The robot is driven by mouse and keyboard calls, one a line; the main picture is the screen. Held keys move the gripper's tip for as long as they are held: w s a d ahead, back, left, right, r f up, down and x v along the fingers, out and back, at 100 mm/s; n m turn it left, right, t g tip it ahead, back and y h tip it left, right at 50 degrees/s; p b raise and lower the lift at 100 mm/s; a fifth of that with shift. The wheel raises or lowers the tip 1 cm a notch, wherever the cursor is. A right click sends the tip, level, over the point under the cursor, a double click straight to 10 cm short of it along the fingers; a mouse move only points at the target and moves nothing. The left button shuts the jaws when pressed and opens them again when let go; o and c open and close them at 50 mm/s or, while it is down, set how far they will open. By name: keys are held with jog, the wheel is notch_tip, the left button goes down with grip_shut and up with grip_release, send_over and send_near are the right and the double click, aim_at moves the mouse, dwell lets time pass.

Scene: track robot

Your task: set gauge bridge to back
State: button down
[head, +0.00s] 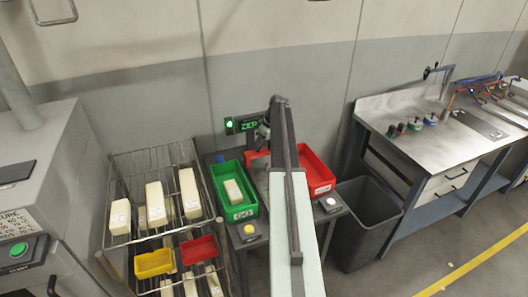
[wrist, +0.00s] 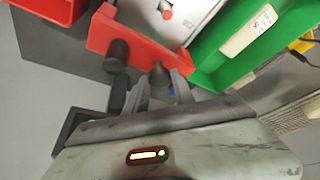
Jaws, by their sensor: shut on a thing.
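The gauge bridge appears to be the red block (wrist: 130,42) with dark posts in the wrist view. A dark knob (wrist: 158,76) on its near side sits between the two fingers of my gripper (wrist: 158,88). The gripper is closed on that knob. Beyond the bridge is a white plate (wrist: 165,14) with a small red peg. In the head view a red part of the bridge (head: 256,155) shows just left of my arm, below a green-lit display (head: 247,124). My arm hides the gripper and most of the bridge there.
A green bin (head: 219,192) holding a pale block stands left of my arm, a red bin (head: 315,172) right of it. A wire rack (head: 150,160) with pale blocks is at left. A dark waste bin (head: 365,215) and a workbench (head: 420,125) stand at right.

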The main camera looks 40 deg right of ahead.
aim_at(263, 151)
jog(key=shift+w+d, duration=0.2)
jog(key=shift+w, duration=0.3)
jog(key=shift+w+d, duration=0.15)
jog(key=shift+w, duration=0.3)
jog(key=shift+r, duration=0.1)
jog(key=c, duration=1.1)
grip_release()
jog(key=shift+w, duration=0.1)
jog(key=p+v, duration=0.7)
jog(key=shift+s+r, duration=0.3)
